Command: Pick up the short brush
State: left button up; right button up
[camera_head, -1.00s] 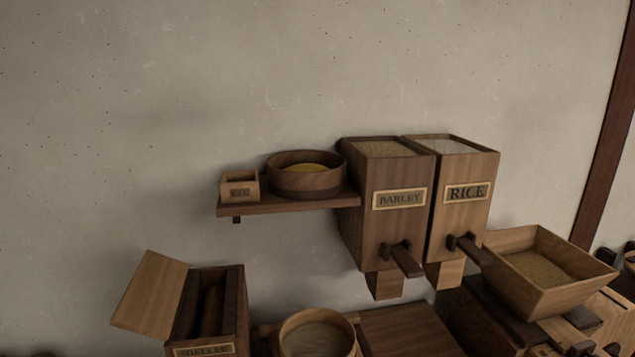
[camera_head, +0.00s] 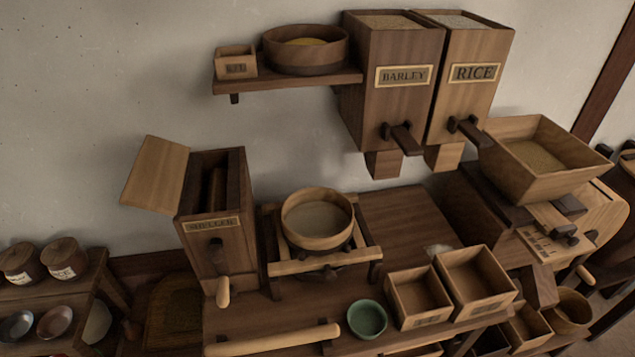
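I cannot make out a short brush in the head view. A long pale wooden bar or handle (camera_head: 273,340) lies along the front of the bench, but I cannot tell that it is a brush. Neither of my grippers shows in the view, so their state is hidden.
The bench (camera_head: 400,222) holds a huller box (camera_head: 213,243), a round sieve (camera_head: 317,218) on a frame, a green bowl (camera_head: 367,319) and two square boxes (camera_head: 419,297). BARLEY (camera_head: 393,105) and RICE (camera_head: 468,100) bins hang above. A mill (camera_head: 525,225) stands right, a jar shelf (camera_head: 48,288) left.

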aim_at(134, 331)
jog(key=u, duration=1.6)
jog(key=z, duration=2.05)
jog(key=u, duration=2.05)
